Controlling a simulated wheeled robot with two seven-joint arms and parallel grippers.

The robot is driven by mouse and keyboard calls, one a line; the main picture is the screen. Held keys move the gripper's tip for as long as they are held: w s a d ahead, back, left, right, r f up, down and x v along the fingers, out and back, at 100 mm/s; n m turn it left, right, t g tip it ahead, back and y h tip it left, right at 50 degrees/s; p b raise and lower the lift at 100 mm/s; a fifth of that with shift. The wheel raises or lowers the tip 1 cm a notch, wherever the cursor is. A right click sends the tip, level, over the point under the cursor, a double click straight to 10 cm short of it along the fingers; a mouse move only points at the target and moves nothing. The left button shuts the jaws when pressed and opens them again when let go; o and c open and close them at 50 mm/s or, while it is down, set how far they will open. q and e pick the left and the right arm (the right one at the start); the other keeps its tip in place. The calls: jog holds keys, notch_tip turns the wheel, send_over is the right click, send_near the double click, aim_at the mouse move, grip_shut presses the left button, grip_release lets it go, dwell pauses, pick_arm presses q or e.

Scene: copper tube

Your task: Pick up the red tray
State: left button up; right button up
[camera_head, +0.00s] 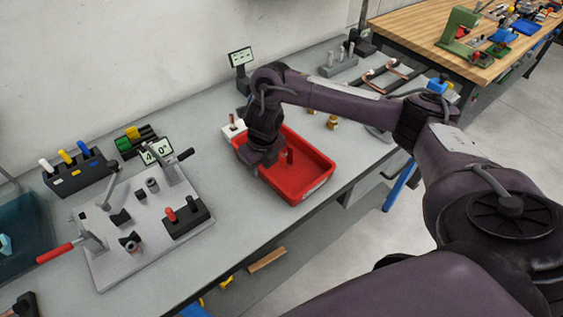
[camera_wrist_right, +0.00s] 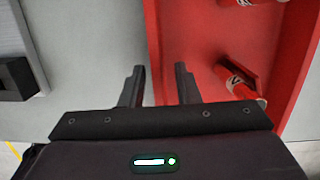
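The red tray (camera_head: 316,168) sits on the grey workbench, near its front edge. A reddish cylinder (camera_head: 290,155) stands in it. In the right wrist view the tray (camera_wrist_right: 205,32) fills the right side, with red cylinders (camera_wrist_right: 240,85) inside. My right gripper (camera_head: 262,160) is at the tray's left side, pointing down. In the right wrist view its two fingers (camera_wrist_right: 159,75) are apart, with the tray's left wall running up between them. Nothing looks gripped. Contact with the wall cannot be told. My left gripper is not in view.
A metal fixture plate (camera_head: 140,235) with clamps and a red handle lies left of the tray. A black holder (camera_head: 75,172) with coloured handles stands behind it. A small white block (camera_head: 232,130) is just behind the tray. A wooden-topped table (camera_head: 420,30) stands at the back right.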

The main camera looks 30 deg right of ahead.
jog(key=shift+w+f, duration=0.1)
jog(key=shift+f, duration=0.5)
jog(key=shift+r, duration=0.1)
grip_shut()
